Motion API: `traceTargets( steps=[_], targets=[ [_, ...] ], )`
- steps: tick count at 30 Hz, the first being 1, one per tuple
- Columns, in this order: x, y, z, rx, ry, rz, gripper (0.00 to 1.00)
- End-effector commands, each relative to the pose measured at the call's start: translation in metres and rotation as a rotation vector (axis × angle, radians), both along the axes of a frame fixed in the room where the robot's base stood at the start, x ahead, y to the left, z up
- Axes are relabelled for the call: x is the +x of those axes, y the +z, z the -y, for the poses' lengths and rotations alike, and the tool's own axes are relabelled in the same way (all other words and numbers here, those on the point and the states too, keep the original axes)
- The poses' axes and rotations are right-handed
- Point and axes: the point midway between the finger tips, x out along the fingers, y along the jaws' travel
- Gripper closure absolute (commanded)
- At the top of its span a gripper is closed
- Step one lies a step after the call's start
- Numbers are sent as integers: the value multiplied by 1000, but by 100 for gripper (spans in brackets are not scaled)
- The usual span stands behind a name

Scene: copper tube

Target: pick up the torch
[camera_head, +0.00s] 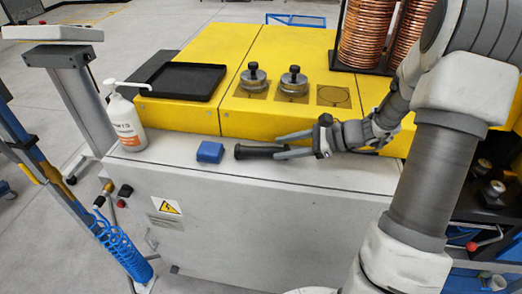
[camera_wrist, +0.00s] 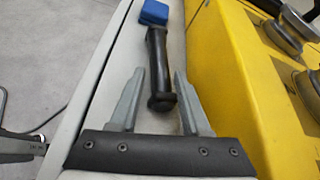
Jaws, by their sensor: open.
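The torch (camera_wrist: 157,70) is a black cylinder with a wider end, lying on the grey ledge of the machine. In the head view the torch (camera_head: 254,152) lies just right of a blue block. My gripper (camera_head: 279,144) reaches in from the right with its two fingers apart. In the wrist view my gripper (camera_wrist: 153,92) is open, and the near end of the torch shows between the fingers with gaps on both sides. The far part of the torch extends beyond the fingertips toward the blue block.
The blue block (camera_head: 210,152) sits at the torch's far end. A white pump bottle (camera_head: 127,122) stands further left. The yellow housing (camera_head: 185,118) rises behind the ledge, carrying a black tray (camera_head: 180,80) and two knobbed metal weights (camera_head: 293,80). Copper coils (camera_head: 366,35) stand at upper right.

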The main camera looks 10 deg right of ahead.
Motion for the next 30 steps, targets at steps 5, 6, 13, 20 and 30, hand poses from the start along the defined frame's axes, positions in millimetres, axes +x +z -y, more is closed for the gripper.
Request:
traceTargets(
  steps=[5, 6, 13, 20, 30],
  targets=[
    [8, -8, -23, 2, 5, -3, 53],
    [10, -10, -29, 3, 4, -3, 53],
    [18, -20, -42, -1, 1, -1, 53],
    [18, -20, -42, -1, 1, -1, 62],
    [18, -20, -41, -1, 1, -1, 100]
  ],
)
